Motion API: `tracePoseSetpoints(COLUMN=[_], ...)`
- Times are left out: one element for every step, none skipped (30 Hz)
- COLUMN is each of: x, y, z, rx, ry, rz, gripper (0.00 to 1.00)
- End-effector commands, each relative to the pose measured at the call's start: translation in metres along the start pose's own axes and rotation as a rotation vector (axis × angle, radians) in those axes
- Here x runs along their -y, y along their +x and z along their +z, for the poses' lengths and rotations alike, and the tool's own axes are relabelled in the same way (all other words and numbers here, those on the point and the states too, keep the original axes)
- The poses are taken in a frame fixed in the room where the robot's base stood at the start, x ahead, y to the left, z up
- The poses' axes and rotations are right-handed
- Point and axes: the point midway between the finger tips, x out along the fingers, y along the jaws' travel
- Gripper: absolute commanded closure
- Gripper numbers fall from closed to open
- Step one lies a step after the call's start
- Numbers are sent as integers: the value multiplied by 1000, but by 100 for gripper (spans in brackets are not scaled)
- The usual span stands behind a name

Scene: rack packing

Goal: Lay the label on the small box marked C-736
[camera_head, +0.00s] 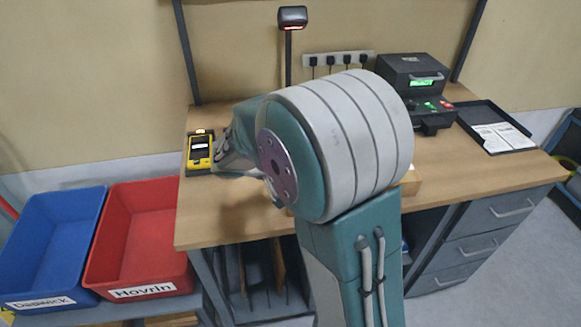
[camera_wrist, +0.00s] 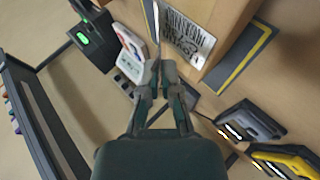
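My gripper (camera_wrist: 159,68) shows in the wrist view with its fingertips close together. A thin white strip (camera_wrist: 156,20), seemingly the label nearly edge-on, stands out beyond the tips and appears pinched between them. A brown cardboard box (camera_wrist: 226,22) is just beyond and to the right of the tips. Its near face bears a white printed sheet (camera_wrist: 187,38), too blurred to read. I cannot make out C-736 anywhere. In the head view my arm hides most of the bench middle; part of a brown box (camera_head: 411,183) shows at its right.
A yellow handheld device (camera_head: 199,151) lies at the bench's left. A black machine with a green display (camera_head: 415,78) and a dark tray (camera_head: 484,112) with papers are at the right. A scanner (camera_head: 292,17) stands at the back. Blue (camera_head: 58,225) and red (camera_head: 140,220) bins are left of the bench.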

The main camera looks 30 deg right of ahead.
Motion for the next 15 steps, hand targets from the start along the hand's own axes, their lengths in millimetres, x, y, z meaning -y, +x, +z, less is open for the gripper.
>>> tracePoseSetpoints(x=[-1,-1,-1,-1,-1,0,0,0,0,0,0,0,0,0,1], y=[1,1,1,1,1,0,0,-1,-1,-1,-1,-1,-1,-1,-1], z=[0,0,0,0,0,0,0,0,0,0,0,0,0,0,0], rx=[1,1,1,1,1,1,1,1,1,1,1,1,1,1,1], ry=[1,1,1,1,1,1,1,1,0,0,0,0,0,0,0], rz=[0,-1,-1,0,0,1,1,2,2,2,2,2,2,2,2], gripper=[80,75,69,64,60,60,60,60,60,60,60,60,60,60,60])
